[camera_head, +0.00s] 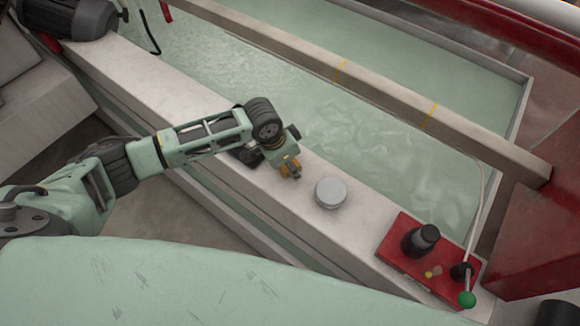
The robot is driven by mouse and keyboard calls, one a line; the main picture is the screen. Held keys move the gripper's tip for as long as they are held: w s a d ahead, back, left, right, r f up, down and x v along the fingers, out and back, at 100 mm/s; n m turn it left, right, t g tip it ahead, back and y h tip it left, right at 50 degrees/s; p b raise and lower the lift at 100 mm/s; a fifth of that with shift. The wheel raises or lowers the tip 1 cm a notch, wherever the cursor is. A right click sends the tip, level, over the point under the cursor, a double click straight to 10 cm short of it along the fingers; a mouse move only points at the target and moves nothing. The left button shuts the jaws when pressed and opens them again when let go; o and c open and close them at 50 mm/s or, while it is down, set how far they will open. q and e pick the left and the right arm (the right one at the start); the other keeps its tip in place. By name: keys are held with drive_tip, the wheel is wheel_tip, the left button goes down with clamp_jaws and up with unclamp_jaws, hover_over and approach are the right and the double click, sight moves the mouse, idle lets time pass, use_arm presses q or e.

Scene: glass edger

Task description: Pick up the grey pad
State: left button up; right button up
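The grey pad (331,192) is a small round disc with a pale top. It lies on the light beam-like ledge (330,228) in the middle of the head view. My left arm comes in from the left, and my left gripper (291,170) is just left of and above the pad in the picture, apart from it. Its orange-brown fingertips point down toward the ledge. The fingers are small and seen close together, so I cannot tell whether they are open or shut. My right gripper does not show.
A red control box (405,268) with a black knob and a green-tipped lever stands on the ledge to the right of the pad. Behind the ledge is a basin of greenish water (340,125), crossed by a long beam (385,95). A dark motor (68,18) sits at upper left.

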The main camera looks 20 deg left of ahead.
use_arm(q)
drive_tip(key=c, duration=1)
